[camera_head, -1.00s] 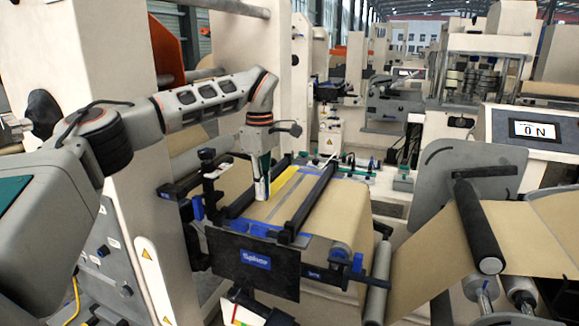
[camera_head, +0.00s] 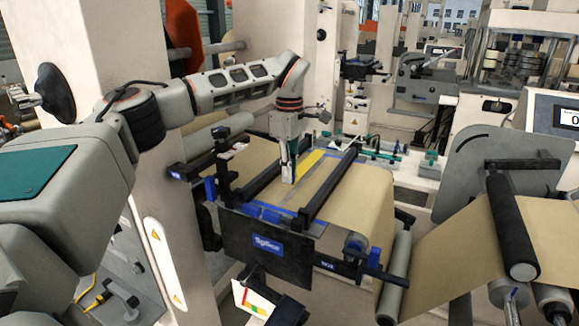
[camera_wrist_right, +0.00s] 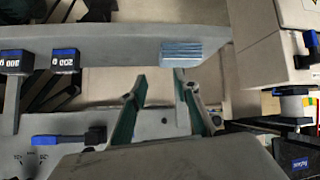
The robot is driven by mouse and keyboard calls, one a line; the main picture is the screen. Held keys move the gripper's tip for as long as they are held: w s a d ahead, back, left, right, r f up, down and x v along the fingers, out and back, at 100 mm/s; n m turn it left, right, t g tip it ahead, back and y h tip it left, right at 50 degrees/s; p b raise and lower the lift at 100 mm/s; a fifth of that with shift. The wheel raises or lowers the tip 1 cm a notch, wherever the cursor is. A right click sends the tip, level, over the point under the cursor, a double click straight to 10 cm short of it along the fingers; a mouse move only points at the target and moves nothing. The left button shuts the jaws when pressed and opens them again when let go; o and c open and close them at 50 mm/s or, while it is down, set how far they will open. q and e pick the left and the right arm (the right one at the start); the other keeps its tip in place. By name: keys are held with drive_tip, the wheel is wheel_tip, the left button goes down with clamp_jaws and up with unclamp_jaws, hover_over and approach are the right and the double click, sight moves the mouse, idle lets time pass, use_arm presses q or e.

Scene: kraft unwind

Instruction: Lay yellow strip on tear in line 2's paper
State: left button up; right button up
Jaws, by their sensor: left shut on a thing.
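A yellow strip (camera_head: 311,163) shows in the head view, over the brown paper (camera_head: 352,200) on the splice table between two black bars. My left gripper (camera_head: 288,180) is at the strip's near left end and is shut on it. I cannot tell whether the strip touches the paper. A grey-blue line runs across the paper just right of the strip; I cannot make out the tear clearly. My right gripper (camera_wrist_right: 160,100) shows in the right wrist view, with its teal-padded fingers apart and nothing between them.
A black Splice plate (camera_head: 268,247) fronts the table. A black roller (camera_head: 511,228) and a grey roller (camera_head: 396,278) stand to the right. In the right wrist view, a grey beam with a blue-striped block (camera_wrist_right: 181,52) and two counter boxes lies beyond the fingers.

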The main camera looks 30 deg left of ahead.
use_arm(q)
drive_tip(key=shift+f, duration=1.9)
drive_tip(key=shift+f, duration=0.25)
drive_tip(key=o, duration=0.8)
drive_tip(key=shift+o, duration=0.2)
wheel_tip(320, 180, up, 12)
